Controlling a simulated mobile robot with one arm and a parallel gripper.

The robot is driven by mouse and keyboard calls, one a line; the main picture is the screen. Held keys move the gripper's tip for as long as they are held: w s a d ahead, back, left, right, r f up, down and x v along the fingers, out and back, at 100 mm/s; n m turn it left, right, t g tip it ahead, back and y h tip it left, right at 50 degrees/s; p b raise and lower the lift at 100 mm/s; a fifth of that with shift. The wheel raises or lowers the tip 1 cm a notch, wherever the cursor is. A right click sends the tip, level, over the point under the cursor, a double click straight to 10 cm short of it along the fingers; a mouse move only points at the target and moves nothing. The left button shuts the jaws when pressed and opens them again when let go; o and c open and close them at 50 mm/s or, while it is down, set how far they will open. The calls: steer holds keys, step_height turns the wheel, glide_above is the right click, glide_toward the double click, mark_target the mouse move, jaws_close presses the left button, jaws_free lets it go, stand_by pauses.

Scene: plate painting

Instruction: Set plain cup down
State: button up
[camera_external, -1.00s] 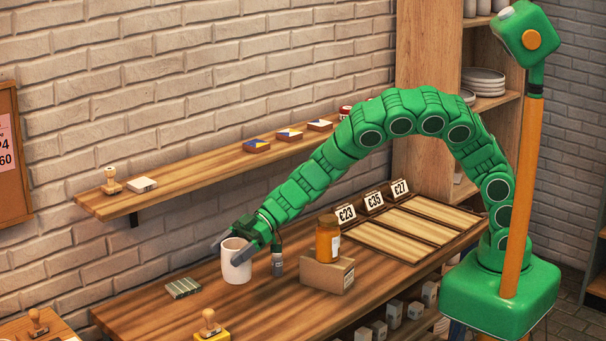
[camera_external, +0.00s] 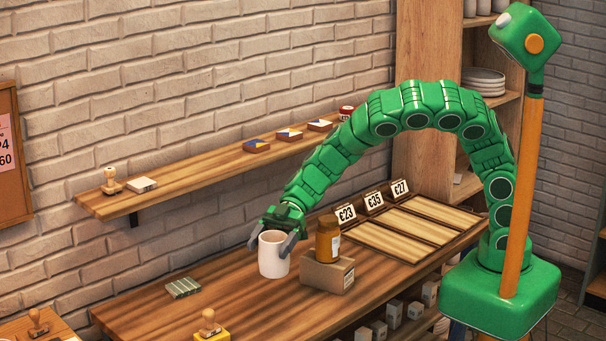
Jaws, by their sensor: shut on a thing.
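The plain white cup (camera_external: 273,257) is upright over the wooden table (camera_external: 225,300), just left of the cardboard box with the amber jar. My gripper (camera_external: 271,240) is shut on the cup near its rim, with a grey finger on either side. The cup's base looks at or very close to the tabletop; I cannot tell whether it touches.
The amber jar (camera_external: 328,240) stands on a small cardboard box (camera_external: 327,274) close to the cup's right. Price signs (camera_external: 372,202) stand behind slatted wooden trays (camera_external: 400,231). A green-grey ribbed block (camera_external: 183,288) lies at left. The table between it and the cup is clear.

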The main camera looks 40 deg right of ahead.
steer(key=s+d+f+n+g+h, duration=0.1)
steer(key=s+d+n+g+h, duration=0.2)
steer(key=s+d+n+g, duration=0.45)
steer(key=w+a+f+m+t, duration=0.2)
steer(key=w+a+f, duration=0.3)
steer(key=a+f, duration=0.4)
steer(key=shift+a+f, duration=0.3)
steer(key=shift+a, duration=1.4)
steer(key=shift+w+f, duration=0.1)
steer(key=shift+a+f, duration=0.15)
steer(key=shift+f, duration=1.5)
steer(key=shift+f, duration=0.15)
steer(key=o, duration=1.1)
